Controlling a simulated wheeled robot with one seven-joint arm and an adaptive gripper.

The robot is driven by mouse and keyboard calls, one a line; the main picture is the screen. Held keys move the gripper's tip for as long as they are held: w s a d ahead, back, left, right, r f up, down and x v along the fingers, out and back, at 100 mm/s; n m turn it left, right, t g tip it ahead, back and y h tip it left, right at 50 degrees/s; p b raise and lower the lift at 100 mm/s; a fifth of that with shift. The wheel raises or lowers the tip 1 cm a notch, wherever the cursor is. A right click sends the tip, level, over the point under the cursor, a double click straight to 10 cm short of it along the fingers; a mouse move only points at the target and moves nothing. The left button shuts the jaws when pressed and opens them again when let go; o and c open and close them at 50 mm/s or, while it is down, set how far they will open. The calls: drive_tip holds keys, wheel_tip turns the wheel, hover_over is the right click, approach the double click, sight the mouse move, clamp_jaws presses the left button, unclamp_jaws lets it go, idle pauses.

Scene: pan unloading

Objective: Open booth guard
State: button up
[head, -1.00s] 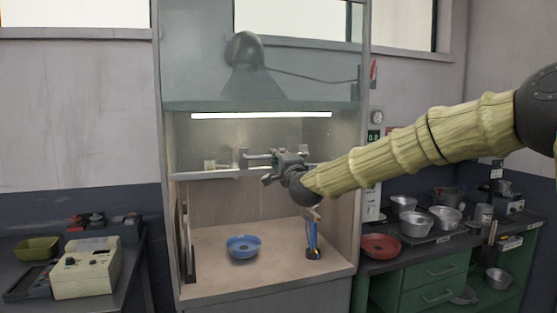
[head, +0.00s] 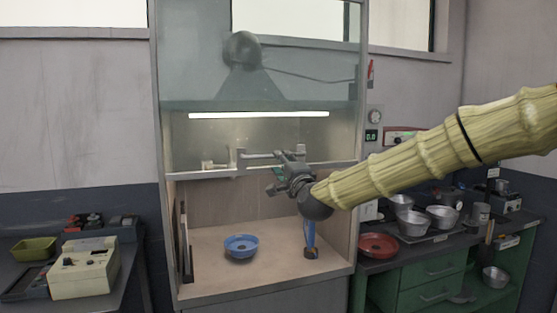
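The booth (head: 155,200) stands in the middle of the head view. Its guard is a clear pane with a pale bottom rail (head: 205,174) across the front, above the booth floor. A grey bar handle (head: 258,155) shows at the rail, left of and behind my gripper. The opening below the rail shows the booth floor. My gripper (head: 272,184) is in front of the rail, at its right half, pointing left. Its fingers are small and dark, so I cannot tell whether they are open or touch the rail or handle.
Inside the booth, a blue pan (head: 241,246) and a blue-handled brush (head: 310,243) stand on the floor. A red pan (head: 378,245) and several metal pans (head: 412,223) are on the right bench. A cream device (head: 84,268) and green tray (head: 34,249) are on the left table.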

drive_tip(key=v, duration=0.5)
drive_tip(key=shift+s+d+f, duration=0.1)
drive_tip(key=shift+s, duration=0.2)
drive_tip(key=shift+f, duration=0.1)
drive_tip(key=s+d+f+n+g+h, duration=0.1)
drive_tip(key=s+f+n+g, duration=0.25)
drive_tip(key=f, duration=1.65)
drive_tip(key=s+d+f+n+g+h, duration=0.15)
drive_tip(key=s+f+g, duration=0.3)
drive_tip(key=f, duration=1.55)
drive_tip(key=s+d+f+n+g, duration=0.2)
drive_tip(key=s+f, duration=0.7)
drive_tip(key=f, duration=0.3)
drive_tip(key=s+d+f+n+g+h, duration=0.1)
drive_tip(key=s+d+f+n+g, duration=0.15)
drive_tip(key=s+f, duration=0.55)
drive_tip(key=s+d+f+n+g+h, duration=0.15)
drive_tip(key=s+d+f, duration=0.25)
drive_tip(key=s+f, duration=0.4)
drive_tip(key=s+d+f+n+g, duration=0.1)
drive_tip(key=s+d, duration=0.3)
drive_tip(key=s, duration=0.7)
drive_tip(key=s+d+f+n+g+h, duration=0.1)
drive_tip(key=s+d+f+g, duration=0.3)
drive_tip(key=s, duration=0.8)
drive_tip(key=shift+f+n, duration=0.2)
drive_tip(key=shift+n, duration=0.3)
